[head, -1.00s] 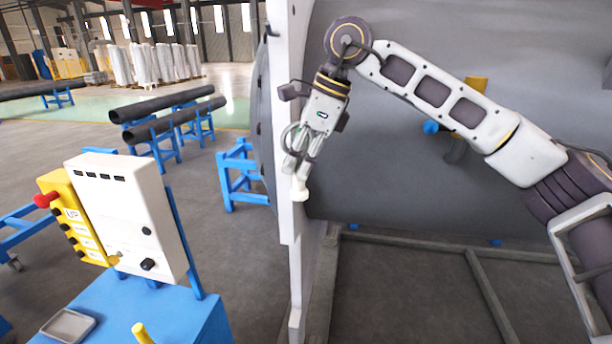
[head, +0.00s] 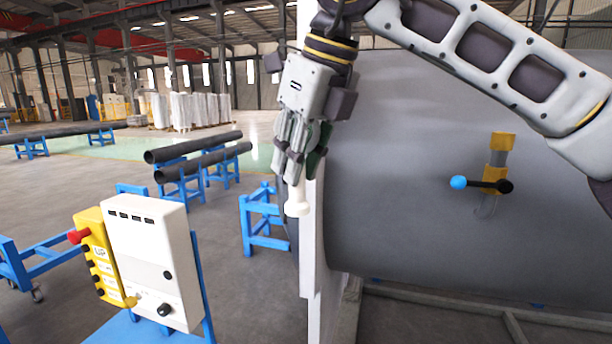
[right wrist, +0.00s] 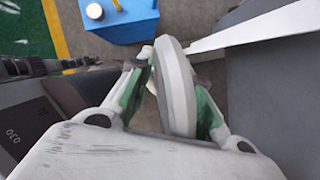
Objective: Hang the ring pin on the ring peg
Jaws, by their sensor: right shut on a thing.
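My right gripper (head: 291,172) is shut on the ring pin (head: 297,204), a white piece whose knobbed end hangs below the fingers. In the right wrist view the pin (right wrist: 176,85) shows as a pale disc edge-on between the green-padded fingers (right wrist: 170,95). The gripper is in the air beside the upright white flange edge, pointing down; I cannot tell whether the pin touches the flange. A short yellow peg (right wrist: 117,5) on a blue top shows in the right wrist view; I cannot tell for sure that it is the ring peg. My left gripper is out of view.
The grey shell (head: 410,220) with its white flange (head: 312,240) fills the right side. It carries a yellow bracket (head: 497,158) and a blue-tipped lever (head: 480,184). A white control box (head: 152,260) with a yellow button panel stands lower left. Blue pipe stands (head: 262,220) are behind.

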